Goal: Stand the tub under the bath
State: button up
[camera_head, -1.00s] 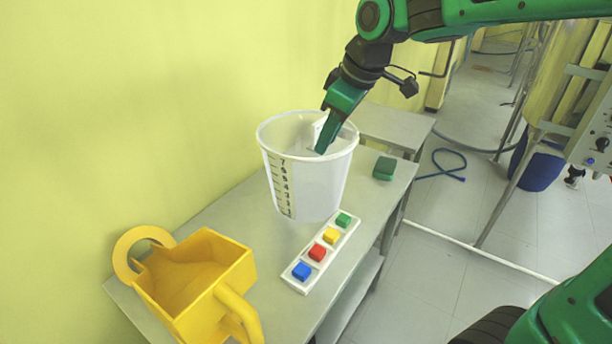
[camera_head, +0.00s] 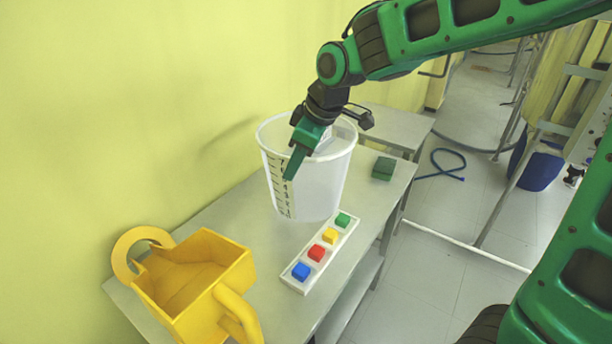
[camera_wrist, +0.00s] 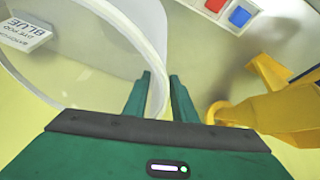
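The tub, a white translucent bucket (camera_head: 325,187) with a dark number scale, stands upright on the grey bench. Its pale curved rim shows in the wrist view (camera_wrist: 157,45). My gripper (camera_head: 291,176) is at the near left of the tub's rim, pointing down. In the wrist view the fingers of my gripper (camera_wrist: 159,80) are apart, with the rim seemingly between them; I see no clear contact. A white label with "BLUE" (camera_wrist: 24,33) shows within the tub's outline. I cannot identify the bath for certain.
A yellow jug-like container (camera_head: 195,285) stands at the bench's near left. A white strip with coloured blocks (camera_head: 320,254) lies before the tub, and a green block (camera_head: 383,168) to its right. A blue container (camera_head: 540,169) stands on the floor by a metal frame.

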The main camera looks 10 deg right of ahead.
jog(key=shift+x, duration=2.3)
jog(key=shift+s+d+f, duration=0.1)
grip_shut()
